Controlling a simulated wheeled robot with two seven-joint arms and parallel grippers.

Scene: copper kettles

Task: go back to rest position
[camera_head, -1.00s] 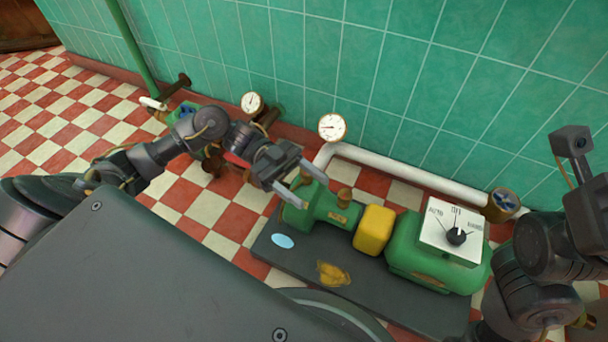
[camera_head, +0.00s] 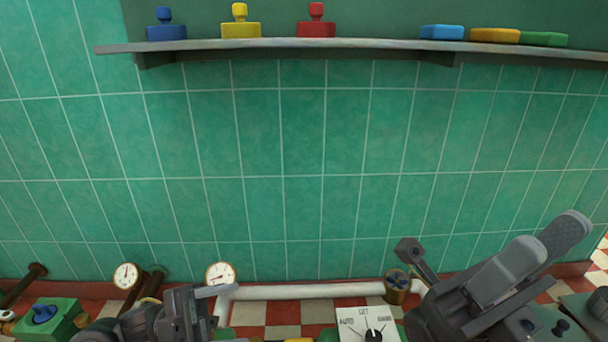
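My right gripper (camera_head: 543,247) is raised at the lower right, in front of the green tiled wall. Its two grey fingers stand apart with nothing between them. My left gripper (camera_head: 228,312) is low at the bottom, left of the middle, near the two round gauges. Its upper finger points right and the lower one is partly cut off by the picture's bottom edge. The fingers look apart and I see nothing held between them.
A shelf (camera_head: 290,44) on the wall carries blue, yellow and red knobbed pieces and several flat coloured blocks. A white pipe (camera_head: 300,292) runs along the wall's foot. A white dial box (camera_head: 366,326) and a green valve block (camera_head: 45,318) stand low.

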